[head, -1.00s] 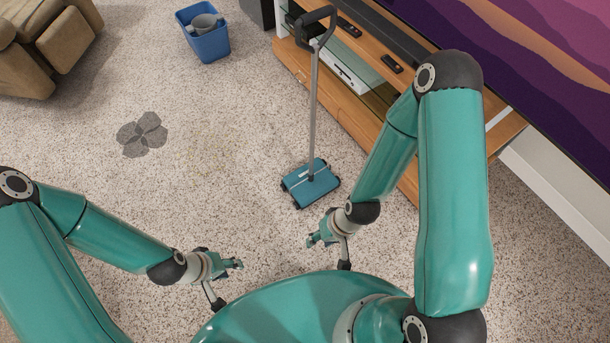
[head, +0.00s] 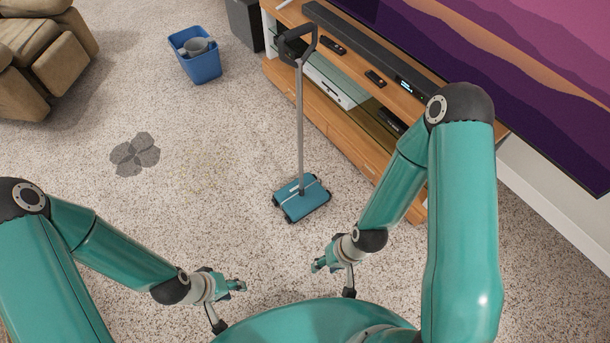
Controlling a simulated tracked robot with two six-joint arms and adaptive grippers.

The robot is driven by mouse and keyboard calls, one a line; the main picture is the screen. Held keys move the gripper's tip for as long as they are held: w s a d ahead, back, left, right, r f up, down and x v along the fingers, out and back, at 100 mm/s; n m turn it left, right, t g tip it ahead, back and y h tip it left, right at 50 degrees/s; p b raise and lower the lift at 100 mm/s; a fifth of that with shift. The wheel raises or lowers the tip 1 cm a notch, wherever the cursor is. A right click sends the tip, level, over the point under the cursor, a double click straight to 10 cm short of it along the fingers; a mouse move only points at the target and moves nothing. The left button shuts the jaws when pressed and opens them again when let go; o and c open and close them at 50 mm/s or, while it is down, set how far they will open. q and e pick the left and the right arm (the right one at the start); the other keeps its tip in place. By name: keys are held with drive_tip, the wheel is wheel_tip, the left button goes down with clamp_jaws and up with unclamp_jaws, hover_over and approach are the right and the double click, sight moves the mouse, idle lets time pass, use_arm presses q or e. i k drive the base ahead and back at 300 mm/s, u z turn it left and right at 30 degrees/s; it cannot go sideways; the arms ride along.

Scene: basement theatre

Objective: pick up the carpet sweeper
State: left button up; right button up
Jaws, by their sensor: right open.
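The carpet sweeper (head: 302,198) stands upright on the speckled carpet, ahead of my grippers. It has a teal head, a long grey pole and a dark loop handle (head: 298,46) at the top, which shows in front of the TV bench. My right gripper (head: 318,265) is open and empty, low over the carpet on the near side of the sweeper head, apart from it. My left gripper (head: 240,286) is further left and nearer to me, also apart from the sweeper. Its fingers are small in view and I cannot tell how far they are spread.
A wooden TV bench (head: 345,140) with a soundbar (head: 365,45) and remotes runs along the right, close to the sweeper. A blue bin (head: 196,58) holds a grey item. A beige recliner (head: 45,50) is at the far left. Carpet around the dark stain (head: 134,154) is open.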

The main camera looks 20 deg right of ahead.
sight(299, 198)
drive_tip(key=i, duration=0.85)
drive_tip(key=u, duration=0.05)
